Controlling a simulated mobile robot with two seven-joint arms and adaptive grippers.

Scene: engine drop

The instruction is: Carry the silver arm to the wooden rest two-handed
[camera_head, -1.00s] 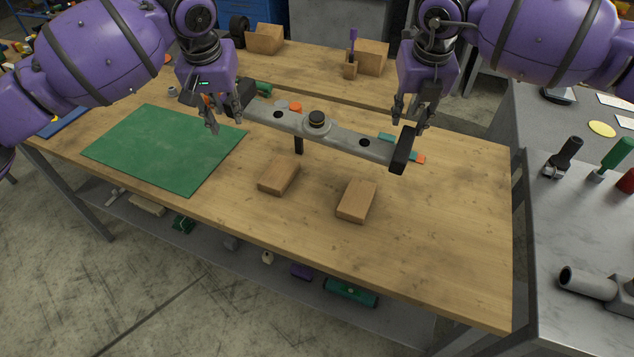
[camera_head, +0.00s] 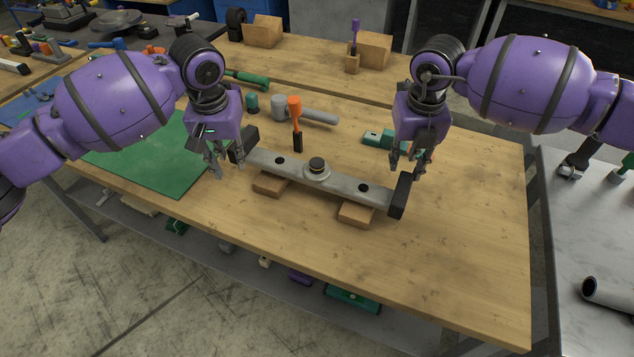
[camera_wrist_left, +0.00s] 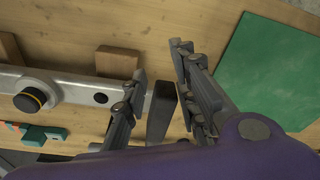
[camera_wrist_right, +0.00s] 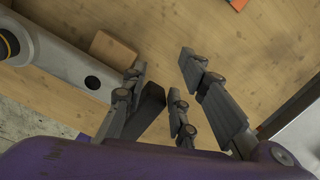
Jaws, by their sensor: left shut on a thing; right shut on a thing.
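The silver arm (camera_head: 337,184) is a long grey bar with a round black-topped hub in its middle and a black grip at each end. It lies across the two wooden blocks of the rest, left block (camera_head: 270,184) and right block (camera_head: 355,214); whether it touches them or hovers just above, I cannot tell. My left gripper (camera_head: 228,168) is shut on the left black grip (camera_wrist_left: 161,112). My right gripper (camera_head: 408,168) is shut on the right black grip (camera_head: 399,196). The bar partly hides both blocks.
A green mat (camera_head: 150,160) lies at the left of the wooden table (camera_head: 460,220). Behind the bar lie an orange-handled tool (camera_head: 295,115), a grey mallet (camera_head: 310,113) and a teal piece (camera_head: 378,138). A grey side table (camera_head: 585,240) stands at the right. The table's front is clear.

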